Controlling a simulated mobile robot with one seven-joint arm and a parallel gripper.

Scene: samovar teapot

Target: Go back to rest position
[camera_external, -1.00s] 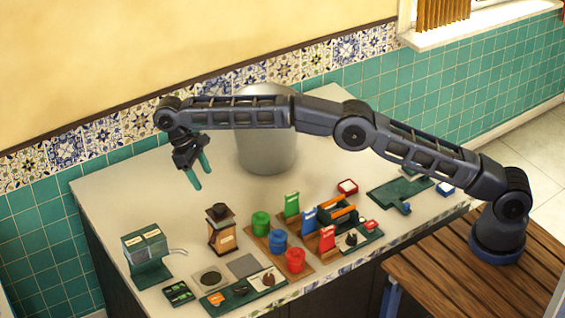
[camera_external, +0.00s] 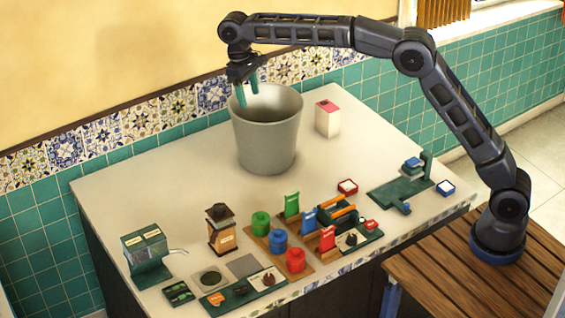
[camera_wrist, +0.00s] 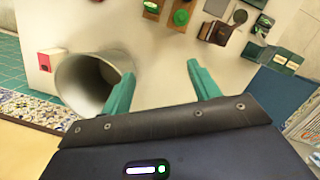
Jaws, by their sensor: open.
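My gripper (camera_external: 246,93) is open and empty, raised near the wall, and in the external view its teal fingers overlap the rim of a large grey bucket (camera_external: 266,140). In the wrist view the two teal fingers (camera_wrist: 161,88) are spread apart with nothing between them. The bucket also shows in the wrist view, left of the fingers (camera_wrist: 75,85). My arm arches from its base at the right over the back of the counter.
The white counter (camera_external: 150,195) holds a dark wooden grinder (camera_external: 221,229), a green dispenser (camera_external: 147,257), and several coloured canisters and packets along the front. A white-and-red carton (camera_external: 327,119) stands right of the bucket. A green stand (camera_external: 402,190) sits at the right. The counter's back left is clear.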

